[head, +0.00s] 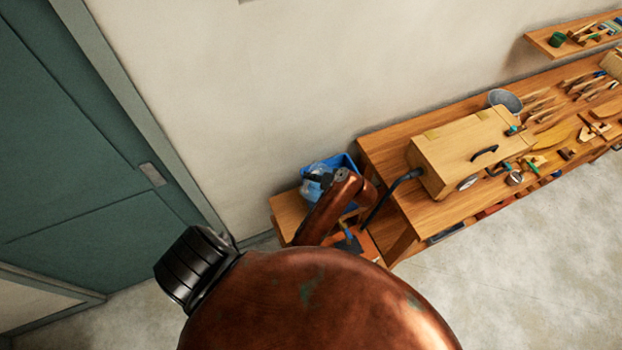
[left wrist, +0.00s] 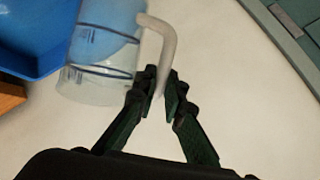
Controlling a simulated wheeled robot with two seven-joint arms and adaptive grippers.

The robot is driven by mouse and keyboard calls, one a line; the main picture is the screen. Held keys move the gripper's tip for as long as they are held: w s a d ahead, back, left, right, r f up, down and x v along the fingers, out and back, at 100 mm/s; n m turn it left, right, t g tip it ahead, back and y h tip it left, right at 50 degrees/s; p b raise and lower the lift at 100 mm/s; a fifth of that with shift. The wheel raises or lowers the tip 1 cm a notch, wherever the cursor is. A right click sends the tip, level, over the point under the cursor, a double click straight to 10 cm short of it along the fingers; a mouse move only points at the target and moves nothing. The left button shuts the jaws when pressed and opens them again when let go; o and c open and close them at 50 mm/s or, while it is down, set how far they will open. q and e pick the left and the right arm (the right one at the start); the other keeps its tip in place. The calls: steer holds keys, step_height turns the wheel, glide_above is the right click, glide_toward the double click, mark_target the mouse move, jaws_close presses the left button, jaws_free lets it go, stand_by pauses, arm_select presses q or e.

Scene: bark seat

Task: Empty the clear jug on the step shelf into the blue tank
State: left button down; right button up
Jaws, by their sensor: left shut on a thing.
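The clear jug (left wrist: 100,70) has dark measuring marks and a pale handle (left wrist: 165,35). In the left wrist view, my left gripper (left wrist: 160,84) is shut on the lower part of this handle. Blue shows in part of the jug; I cannot tell whether it is liquid or the tank behind. The blue tank (left wrist: 30,45) is close beside the jug at the left. In the head view the jug (head: 312,186) shows at the blue tank (head: 345,161), partly hidden by my left arm. Its exact tilt is unclear. My right gripper is not in view.
The wooden step shelf (head: 287,208) stands under the tank, against the wall. A long workbench (head: 400,205) is at its right, with a wooden box (head: 465,150), a grey bucket (head: 505,100) and several tools. A green door (head: 80,150) is at the left. The floor at lower right is clear.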

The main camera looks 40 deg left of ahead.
mark_target(316, 172)
arm_select(q)
steer(key=shift+w+r+g, duration=0.3)
steer(key=shift+w+r, duration=0.1)
steer(key=shift+r, duration=0.25)
steer(key=shift+w, duration=0.1)
steer(key=shift+w+d+r+m+g, duration=0.15)
steer(key=shift+w+r+m+g, duration=0.25)
steer(key=shift+w+r+m, duration=0.15)
steer(key=shift+r, duration=0.4)
steer(key=shift+g, duration=0.3)
